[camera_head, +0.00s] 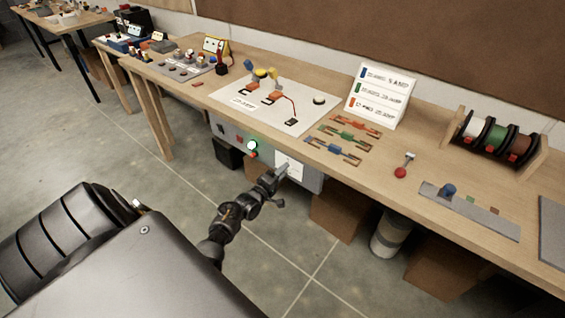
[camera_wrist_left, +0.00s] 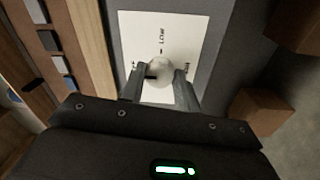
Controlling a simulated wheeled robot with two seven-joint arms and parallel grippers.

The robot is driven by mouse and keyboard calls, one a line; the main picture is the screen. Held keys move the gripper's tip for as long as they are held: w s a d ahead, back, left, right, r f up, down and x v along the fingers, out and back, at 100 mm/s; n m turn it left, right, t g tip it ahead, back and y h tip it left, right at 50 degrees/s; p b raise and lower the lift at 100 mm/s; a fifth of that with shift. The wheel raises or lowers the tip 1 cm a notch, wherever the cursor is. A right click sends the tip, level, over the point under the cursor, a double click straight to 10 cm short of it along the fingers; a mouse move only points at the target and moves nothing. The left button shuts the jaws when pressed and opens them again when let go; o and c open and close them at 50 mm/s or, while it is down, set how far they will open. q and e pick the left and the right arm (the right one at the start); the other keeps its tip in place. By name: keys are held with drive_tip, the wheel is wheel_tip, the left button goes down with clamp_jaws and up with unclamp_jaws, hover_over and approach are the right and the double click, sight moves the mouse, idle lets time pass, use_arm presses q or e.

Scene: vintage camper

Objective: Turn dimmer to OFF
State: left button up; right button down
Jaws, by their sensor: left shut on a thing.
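The dimmer is a round pale knob (camera_wrist_left: 159,68) on a white plate (camera_wrist_left: 182,28) with dark lettering, too blurred to read fully. The plate also shows in the head view (camera_head: 294,165), on the grey box front below the workbench edge. My left gripper (camera_head: 281,172) reaches up to the plate from below. In the left wrist view its two fingers (camera_wrist_left: 158,84) stand on either side of the knob, shut on it. The knob's setting is hard to tell; a dark mark shows on its left side. In the head view the gripper hides the knob. My right gripper is in neither view.
The wooden workbench (camera_head: 345,187) runs above the box, its edge close over the gripper. Cardboard boxes (camera_head: 338,213) and a pale bucket (camera_head: 389,236) stand under the bench. Open floor (camera_head: 300,265) lies in front.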

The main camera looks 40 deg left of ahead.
use_arm(q)
drive_tip(key=o, duration=1)
drive_tip(key=shift+c, duration=0.2)
drive_tip(key=s, duration=1)
drive_tip(key=shift+s+d+f+b, duration=0.15)
drive_tip(key=shift+s+f+b, duration=0.15)
drive_tip(key=shift+s+b, duration=0.1)
